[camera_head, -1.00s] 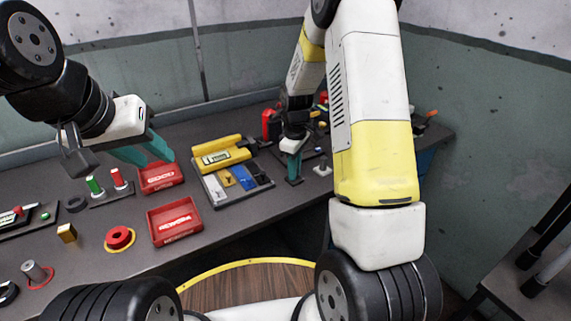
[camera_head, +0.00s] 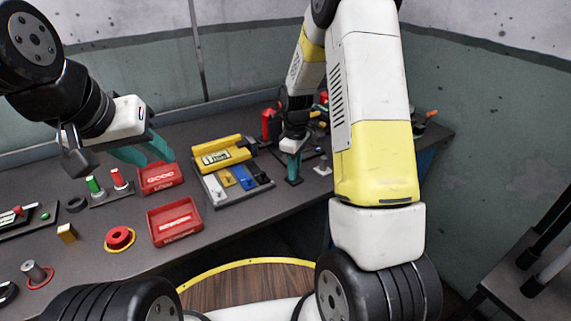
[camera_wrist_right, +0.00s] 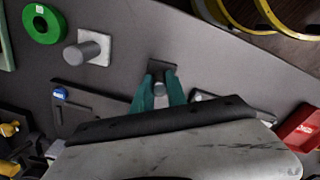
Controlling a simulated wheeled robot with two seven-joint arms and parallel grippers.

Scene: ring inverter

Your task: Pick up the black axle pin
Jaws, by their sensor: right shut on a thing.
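The black axle pin stands upright on the bench near its front edge. Its dark square base (camera_head: 294,181) shows below my right gripper (camera_head: 294,167) in the head view. In the right wrist view, the teal fingers of the right gripper (camera_wrist_right: 160,92) are closed on the pin's shaft, with the dark base (camera_wrist_right: 162,70) just beyond the tips. The fingers cover most of the shaft. My left gripper (camera_head: 153,157) hangs over the bench at the left, its teal fingers apart and empty, near the upper red tray.
A light pin on a square plate (camera_wrist_right: 93,47) stands beside the black one. A green ring (camera_wrist_right: 43,24) lies further off. Red trays (camera_head: 174,222) and a grey organiser with a yellow case (camera_head: 222,157) are to the left. The bench's front edge is close.

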